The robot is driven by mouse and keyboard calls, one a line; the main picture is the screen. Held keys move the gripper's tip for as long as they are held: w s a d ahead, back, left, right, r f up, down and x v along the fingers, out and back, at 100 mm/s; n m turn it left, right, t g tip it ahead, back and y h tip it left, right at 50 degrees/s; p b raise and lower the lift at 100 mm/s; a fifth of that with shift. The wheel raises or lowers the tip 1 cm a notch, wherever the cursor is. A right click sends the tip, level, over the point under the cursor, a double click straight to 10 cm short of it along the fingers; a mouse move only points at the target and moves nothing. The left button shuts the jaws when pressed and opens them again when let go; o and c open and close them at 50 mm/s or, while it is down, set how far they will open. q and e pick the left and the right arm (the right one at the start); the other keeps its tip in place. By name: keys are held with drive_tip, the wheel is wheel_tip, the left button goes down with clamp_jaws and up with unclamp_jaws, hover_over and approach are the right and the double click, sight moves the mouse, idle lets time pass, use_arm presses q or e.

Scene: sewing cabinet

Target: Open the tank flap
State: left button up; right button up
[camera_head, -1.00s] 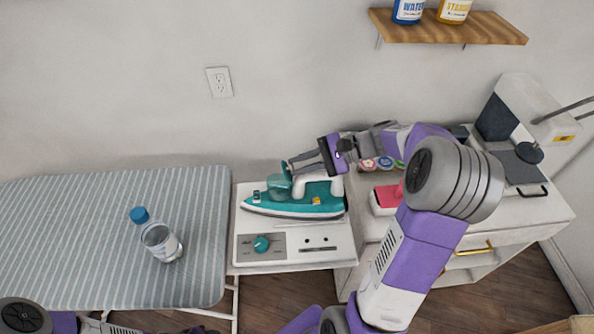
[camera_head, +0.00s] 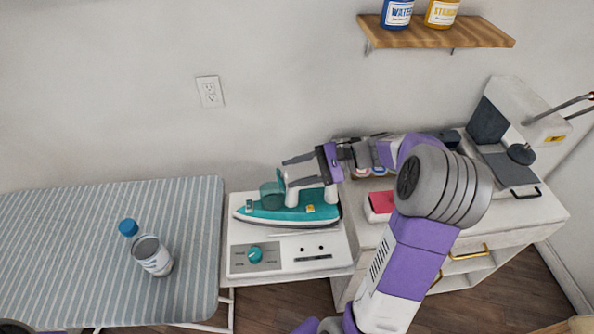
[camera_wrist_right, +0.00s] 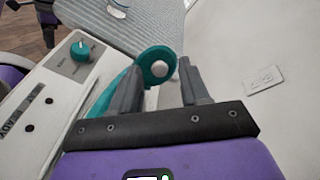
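The teal and white iron (camera_head: 290,213) rests on the white panel of the stand. Its translucent teal water tank (camera_head: 270,196) is at its left end. In the right wrist view a round teal piece with a pale knob (camera_wrist_right: 157,66), apparently the tank's flap, shows beyond and between my fingertips. I cannot tell whether it is open or touched. My right gripper (camera_head: 286,172) is open above the tank end, its fingers pointing left. It also shows in the right wrist view (camera_wrist_right: 160,72), with nothing held between its fingers. My left gripper is out of view.
A striped ironing board (camera_head: 70,230) on the left holds a clear labelled cup (camera_head: 153,256) and a blue cap (camera_head: 128,228). The panel has a teal knob (camera_head: 255,253). A cabinet with a sewing machine (camera_head: 500,120) stands right. A wooden shelf (camera_head: 440,34) hangs above.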

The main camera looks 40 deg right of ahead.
drive_tip(key=shift+d, duration=0.1)
drive_tip(key=p+v, duration=0.1)
drive_tip(key=v, duration=0.6)
drive_tip(key=shift+s+d+r, duration=0.1)
drive_tip(key=shift+d, duration=0.05)
idle(0.5)
